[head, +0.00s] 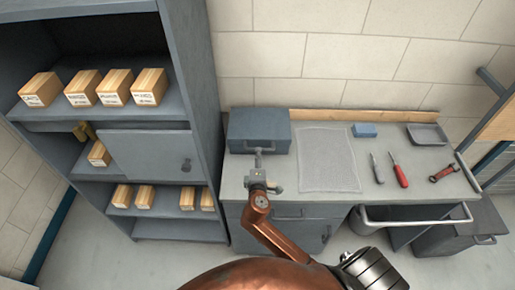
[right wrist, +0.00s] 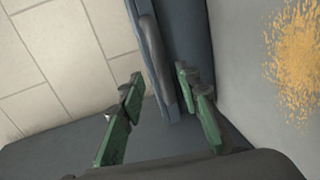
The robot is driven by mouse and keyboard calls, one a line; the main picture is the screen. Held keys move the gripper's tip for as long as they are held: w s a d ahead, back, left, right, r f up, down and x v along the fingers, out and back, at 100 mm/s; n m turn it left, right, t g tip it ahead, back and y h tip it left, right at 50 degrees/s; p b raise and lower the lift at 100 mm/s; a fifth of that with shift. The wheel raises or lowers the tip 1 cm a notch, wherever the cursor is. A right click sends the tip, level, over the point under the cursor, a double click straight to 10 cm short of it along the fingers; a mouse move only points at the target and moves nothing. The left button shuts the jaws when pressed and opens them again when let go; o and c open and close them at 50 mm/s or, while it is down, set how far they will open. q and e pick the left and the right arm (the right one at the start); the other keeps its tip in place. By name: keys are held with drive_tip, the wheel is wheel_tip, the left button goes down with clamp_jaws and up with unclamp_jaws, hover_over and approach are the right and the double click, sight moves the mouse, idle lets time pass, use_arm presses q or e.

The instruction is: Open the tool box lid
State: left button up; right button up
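The tool box (head: 260,126) is a blue-grey metal case standing at the left end of the workbench, and its lid looks closed. My right gripper (head: 258,153) is at the front face of the tool box, near its front middle. In the right wrist view, the green fingers of the gripper (right wrist: 160,105) are spread apart. A dark blue-grey part of the tool box (right wrist: 153,55), which may be its handle or lid edge, shows beyond the gap between them. I cannot tell whether the fingers touch it. My left gripper is not in view.
A tall shelf (head: 180,65) with several boxes stands close on the left.

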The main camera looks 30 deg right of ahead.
drive_tip(key=x, duration=0.5)
drive_tip(key=shift+w+f, duration=0.15)
drive_tip(key=shift+f, duration=0.05)
drive_tip(key=c, duration=0.8)
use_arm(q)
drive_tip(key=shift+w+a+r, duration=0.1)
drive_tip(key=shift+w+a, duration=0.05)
use_arm(e)
clamp_jaws()
